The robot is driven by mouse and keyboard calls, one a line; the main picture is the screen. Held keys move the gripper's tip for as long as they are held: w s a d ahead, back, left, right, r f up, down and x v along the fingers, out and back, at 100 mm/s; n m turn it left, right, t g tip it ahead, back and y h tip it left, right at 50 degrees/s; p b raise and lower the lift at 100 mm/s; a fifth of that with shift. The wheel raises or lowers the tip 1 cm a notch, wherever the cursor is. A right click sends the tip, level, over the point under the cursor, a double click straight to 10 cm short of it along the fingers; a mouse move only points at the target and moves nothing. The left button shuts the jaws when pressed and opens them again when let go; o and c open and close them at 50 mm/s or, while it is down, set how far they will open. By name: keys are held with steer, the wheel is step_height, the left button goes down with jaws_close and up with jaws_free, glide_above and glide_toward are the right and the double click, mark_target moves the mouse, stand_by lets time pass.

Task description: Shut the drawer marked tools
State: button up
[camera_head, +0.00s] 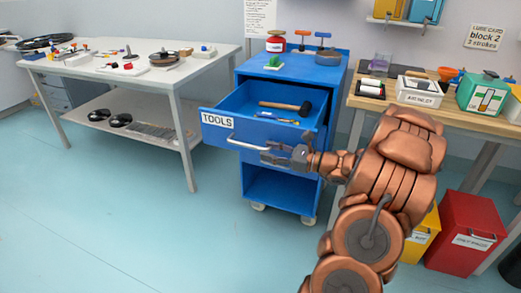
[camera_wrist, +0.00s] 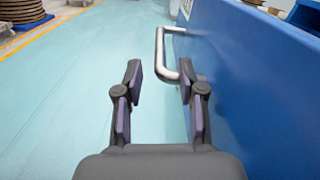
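The blue tools drawer (camera_head: 212,132) stands pulled out from the blue cart, with a TOOLS label on its front at the left. A hammer (camera_head: 285,106) and a small yellow-handled tool (camera_head: 290,120) lie inside it. My gripper (camera_head: 270,152) is in front of the drawer front, near the right end of its metal handle (camera_head: 245,145). In the wrist view my gripper (camera_wrist: 160,82) is open, its fingers spread apart. There the handle (camera_wrist: 162,50) is ahead, its near end close to the right finger. I cannot tell whether they touch.
The blue cart (camera_head: 290,190) has an open shelf below. A white table (camera_head: 120,78) stands to the left and a wooden bench (camera_head: 440,105) to the right. Yellow and red bins (camera_head: 465,230) are under the bench. The floor (camera_head: 110,210) at front left is clear.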

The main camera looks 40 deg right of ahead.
mark_target(260, 148)
steer(key=shift+x, duration=1.85)
jaws_close()
